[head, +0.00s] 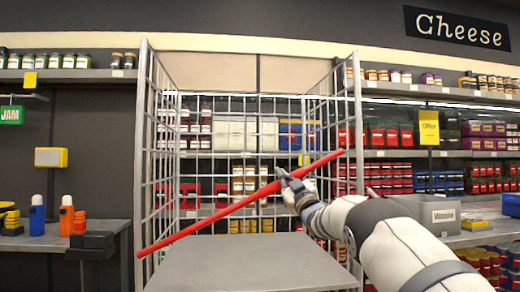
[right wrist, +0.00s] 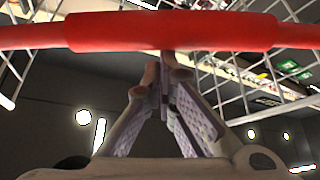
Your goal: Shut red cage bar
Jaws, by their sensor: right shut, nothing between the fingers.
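The red cage bar (head: 220,213) runs slanted across the open front of the wire roll cage (head: 148,130). Its lower end is at the left post and its upper end is near the right post (head: 357,130); I cannot tell if that end touches the post. My right gripper (head: 282,175) is shut and empty at the bar, right of its middle. In the right wrist view the closed fingertips (right wrist: 167,68) are just below the thick red sleeve of the bar (right wrist: 170,32), touching or very close to it. My left gripper is not in view.
A grey shelf (head: 250,265) lies inside the cage. Stocked store shelves (head: 430,155) stand behind and to the right, with a grey bin (head: 432,215). At left a table (head: 30,240) holds blue and orange bottles (head: 66,215).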

